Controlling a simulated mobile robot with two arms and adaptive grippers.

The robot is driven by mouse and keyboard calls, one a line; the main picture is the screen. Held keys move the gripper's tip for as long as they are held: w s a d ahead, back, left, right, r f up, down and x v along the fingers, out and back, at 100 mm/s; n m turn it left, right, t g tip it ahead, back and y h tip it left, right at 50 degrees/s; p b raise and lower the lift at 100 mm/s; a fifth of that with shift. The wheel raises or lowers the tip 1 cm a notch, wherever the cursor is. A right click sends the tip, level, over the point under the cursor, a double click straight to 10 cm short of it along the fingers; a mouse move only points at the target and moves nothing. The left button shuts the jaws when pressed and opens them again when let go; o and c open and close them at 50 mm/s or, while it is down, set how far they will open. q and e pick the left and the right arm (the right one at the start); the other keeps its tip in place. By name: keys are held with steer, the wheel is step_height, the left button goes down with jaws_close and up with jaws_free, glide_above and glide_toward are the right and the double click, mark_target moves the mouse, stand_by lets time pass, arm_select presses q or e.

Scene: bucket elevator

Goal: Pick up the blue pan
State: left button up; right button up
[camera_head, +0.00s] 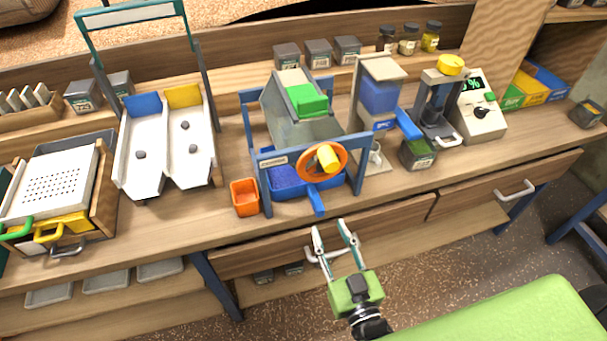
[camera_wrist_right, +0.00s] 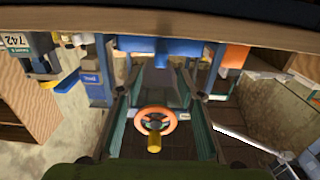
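The blue pan (camera_head: 285,186) sits low in the blue-framed bucket elevator (camera_head: 298,118), with blue granules visible in it. Its blue handle (camera_head: 317,201) sticks out toward the bench's front edge. An orange wheel with a yellow knob (camera_head: 323,161) is above the pan and hides part of it. My right gripper (camera_head: 333,228) is open and empty, in front of the bench and slightly below the handle, apart from it. In the right wrist view, its fingers (camera_wrist_right: 160,80) stand apart, with the wheel (camera_wrist_right: 155,120) showing between them. My left gripper is in neither view.
An orange box (camera_head: 245,196) stands left of the pan. A green-filled container (camera_head: 418,153) and a blue-handled machine (camera_head: 380,95) are to the right. Wooden drawers (camera_head: 320,235) lie under the bench edge, close to my right gripper. Floor space in front is open.

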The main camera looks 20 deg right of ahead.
mark_target(322, 213)
steer(key=w, duration=0.6)
steer(key=shift+w+a+p, duration=0.1)
steer(key=shift+p, duration=0.2)
steer(key=shift+w+a+p, duration=0.1)
steer(key=shift+w+p, duration=0.5)
steer(key=shift+w, duration=2)
jaws_close()
steer(key=shift+w+r, duration=0.1)
steer(key=shift+r, duration=0.2)
